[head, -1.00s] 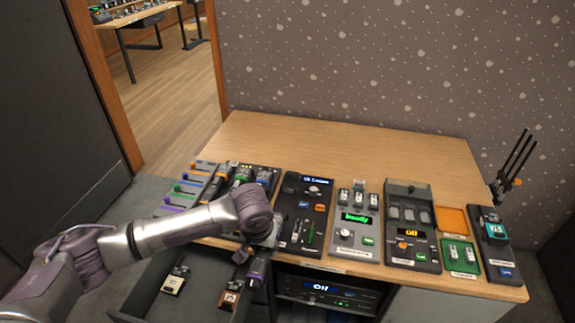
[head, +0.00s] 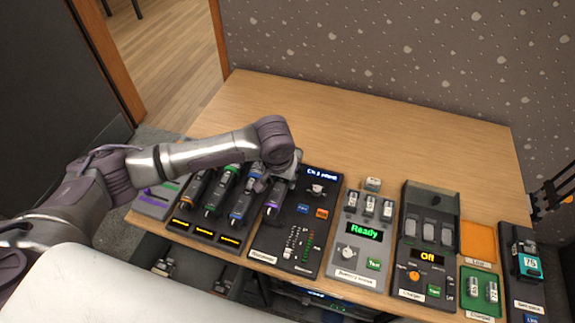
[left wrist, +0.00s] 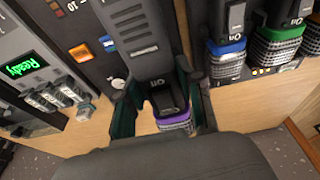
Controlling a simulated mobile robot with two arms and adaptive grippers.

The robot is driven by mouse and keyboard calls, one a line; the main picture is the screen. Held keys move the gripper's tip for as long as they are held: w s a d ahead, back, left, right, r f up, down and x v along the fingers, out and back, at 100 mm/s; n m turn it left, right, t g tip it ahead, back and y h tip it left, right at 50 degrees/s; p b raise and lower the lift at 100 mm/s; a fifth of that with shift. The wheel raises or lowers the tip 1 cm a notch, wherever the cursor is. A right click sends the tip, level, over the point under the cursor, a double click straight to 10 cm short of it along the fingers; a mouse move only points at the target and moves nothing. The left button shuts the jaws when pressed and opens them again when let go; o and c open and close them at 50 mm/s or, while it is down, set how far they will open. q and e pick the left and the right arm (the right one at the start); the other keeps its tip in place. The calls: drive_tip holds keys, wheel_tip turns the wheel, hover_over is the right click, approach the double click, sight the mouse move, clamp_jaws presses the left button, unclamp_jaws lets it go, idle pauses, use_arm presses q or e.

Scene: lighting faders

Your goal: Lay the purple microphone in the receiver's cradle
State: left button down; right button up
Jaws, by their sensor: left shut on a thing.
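My left gripper (left wrist: 162,108) is shut on the purple microphone (left wrist: 172,98), a dark body with a purple ring. In the head view the purple microphone (head: 273,207) is over the left part of the black receiver (head: 318,208), roughly in line with its length. My left gripper (head: 282,172) hides its far end. The receiver has a lit blue display, a knob and blue and orange buttons. The cradle is mostly hidden under the microphone and gripper, and I cannot tell whether the microphone touches it. My right gripper is not in view.
A grey box reading Ready (head: 362,231) and a charger (head: 428,240) stand to the right. The back of the table (head: 370,125) is clear.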

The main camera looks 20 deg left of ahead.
use_arm(q)
drive_tip(key=shift+s+f+b, duration=0.2)
drive_tip(key=shift+f+b, duration=0.1)
drive_tip(key=shift+b, duration=0.1)
drive_tip(key=shift+b+x, duration=1)
drive_tip(key=shift+b, duration=0.1)
drive_tip(key=shift+s+f+b, duration=0.1)
drive_tip(key=shift+f+b, duration=0.3)
drive_tip(key=shift+f, duration=0.95)
drive_tip(key=shift+p, duration=0.55)
drive_tip(key=shift+f, duration=0.5)
drive_tip(key=c, duration=0.7)
unclamp_jaws()
drive_tip(key=shift+s, duration=0.1)
